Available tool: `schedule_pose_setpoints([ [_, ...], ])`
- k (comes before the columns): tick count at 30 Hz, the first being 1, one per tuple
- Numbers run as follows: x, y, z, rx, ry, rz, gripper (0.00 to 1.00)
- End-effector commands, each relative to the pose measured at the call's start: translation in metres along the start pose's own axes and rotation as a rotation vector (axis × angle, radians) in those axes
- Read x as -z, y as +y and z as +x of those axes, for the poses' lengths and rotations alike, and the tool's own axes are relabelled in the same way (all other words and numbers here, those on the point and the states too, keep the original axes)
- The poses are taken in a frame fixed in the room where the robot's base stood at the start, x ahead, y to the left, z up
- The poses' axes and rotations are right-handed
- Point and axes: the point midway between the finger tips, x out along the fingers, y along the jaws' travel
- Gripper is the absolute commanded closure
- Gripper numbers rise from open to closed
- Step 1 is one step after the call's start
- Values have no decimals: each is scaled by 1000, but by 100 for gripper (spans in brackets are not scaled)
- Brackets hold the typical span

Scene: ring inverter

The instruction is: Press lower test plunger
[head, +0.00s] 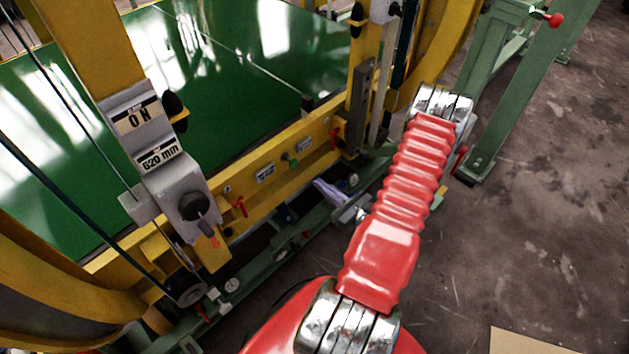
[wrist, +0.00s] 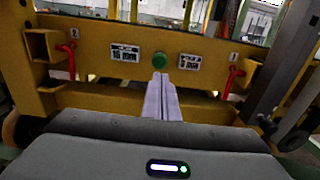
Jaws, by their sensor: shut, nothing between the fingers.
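A round green plunger head (wrist: 160,60) sits on the yellow beam between two white labels in the wrist view. It also shows in the head view (head: 291,159). No lettering names it as the lower test plunger. My gripper (wrist: 160,77) is shut and empty, its pale fingers pointing at the beam just below the green head. The tips overlap the head's lower edge in the picture; I cannot tell whether they touch. In the head view my gripper (head: 316,184) is low in front of the beam, partly hidden by my red arm.
Red levers stand left (wrist: 67,58) and right (wrist: 231,79) of the labels. A grey upright (wrist: 270,68) rises at the right. The yellow beam (head: 236,190) fronts a green sheet (head: 240,60). Bare floor (head: 540,200) lies to the right.

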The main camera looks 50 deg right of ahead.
Motion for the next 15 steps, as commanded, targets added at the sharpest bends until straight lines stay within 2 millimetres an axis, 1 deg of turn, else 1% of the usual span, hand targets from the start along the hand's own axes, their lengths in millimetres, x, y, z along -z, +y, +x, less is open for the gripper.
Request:
schedule_pose_setpoints([
  [1,0,0,-7,3,0,2,100],
  [6,0,0,-23,2,0,2,100],
  [10,0,0,-29,0,0,1,100],
  [15,0,1,-31,-1,0,1,100],
])
